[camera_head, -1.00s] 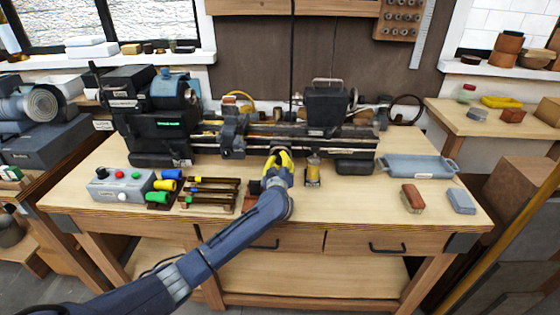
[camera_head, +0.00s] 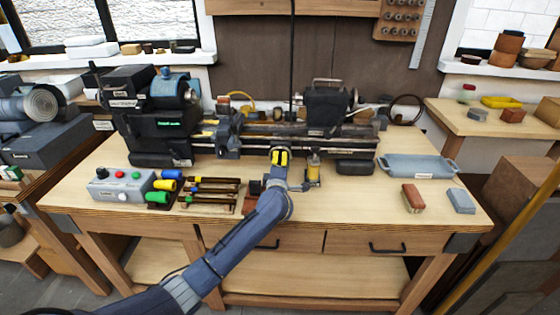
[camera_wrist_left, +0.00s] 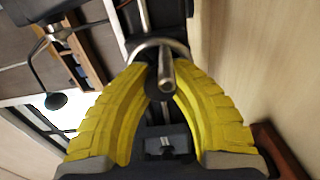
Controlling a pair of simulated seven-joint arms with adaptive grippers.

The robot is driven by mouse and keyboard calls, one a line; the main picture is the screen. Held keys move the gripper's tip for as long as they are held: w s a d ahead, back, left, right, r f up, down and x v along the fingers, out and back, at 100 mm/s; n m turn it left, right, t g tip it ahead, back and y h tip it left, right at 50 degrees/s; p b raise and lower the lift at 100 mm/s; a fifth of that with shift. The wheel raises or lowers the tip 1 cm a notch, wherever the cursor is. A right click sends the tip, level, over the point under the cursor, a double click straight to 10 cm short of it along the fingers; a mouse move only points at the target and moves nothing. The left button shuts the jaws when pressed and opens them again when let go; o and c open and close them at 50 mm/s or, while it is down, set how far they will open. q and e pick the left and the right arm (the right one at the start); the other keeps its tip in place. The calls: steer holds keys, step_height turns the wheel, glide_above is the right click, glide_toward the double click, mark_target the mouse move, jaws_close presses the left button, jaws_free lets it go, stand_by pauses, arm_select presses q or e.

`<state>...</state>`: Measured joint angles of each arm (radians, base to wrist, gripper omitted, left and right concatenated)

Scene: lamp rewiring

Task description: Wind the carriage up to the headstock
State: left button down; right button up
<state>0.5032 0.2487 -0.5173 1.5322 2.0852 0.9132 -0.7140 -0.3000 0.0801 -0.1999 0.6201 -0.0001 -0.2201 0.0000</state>
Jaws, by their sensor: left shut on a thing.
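The lathe stands along the back of the bench, with its dark headstock (camera_head: 160,125) at the left. The carriage (camera_head: 228,132) sits on the bed close to the right of the headstock, with a gap I cannot measure. My left gripper (camera_head: 280,157) is at the front of the bed, right of the carriage. In the left wrist view its yellow fingers (camera_wrist_left: 163,72) close around a metal crank handle (camera_wrist_left: 166,78) with a ring-shaped part (camera_wrist_left: 176,45) behind it. The fingers and arm hide the handle in the head view. My right gripper is not in view.
The tailstock (camera_head: 326,108) stands on the right part of the bed. A small brass-coloured container (camera_head: 313,168) stands just right of my gripper. A control box (camera_head: 121,185), tool rack (camera_head: 210,192), tray (camera_head: 418,167) and brush (camera_head: 413,197) lie on the bench. The front right is mostly clear.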

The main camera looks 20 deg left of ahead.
arm_select(q)
steer(key=n, duration=0.4)
steer(key=shift+a+r, duration=0.15)
steer(key=shift+a, duration=0.05)
steer(key=n, duration=0.3)
steer(key=shift+n, duration=0.3)
steer(key=n, duration=0.3)
steer(key=shift+n, duration=0.3)
steer(key=n, duration=0.3)
steer(key=shift+f+n, duration=0.25)
steer(key=shift+n, duration=0.05)
steer(key=n, duration=0.3)
steer(key=shift+f+n, duration=0.1)
steer(key=shift+n, duration=0.2)
steer(key=n, duration=0.3)
steer(key=shift+d+n, duration=0.15)
steer(key=shift+n, duration=0.25)
steer(key=n, duration=0.3)
steer(key=shift+d+f+n, duration=0.1)
steer(key=shift+d+n, duration=0.05)
steer(key=shift+n, duration=1.95)
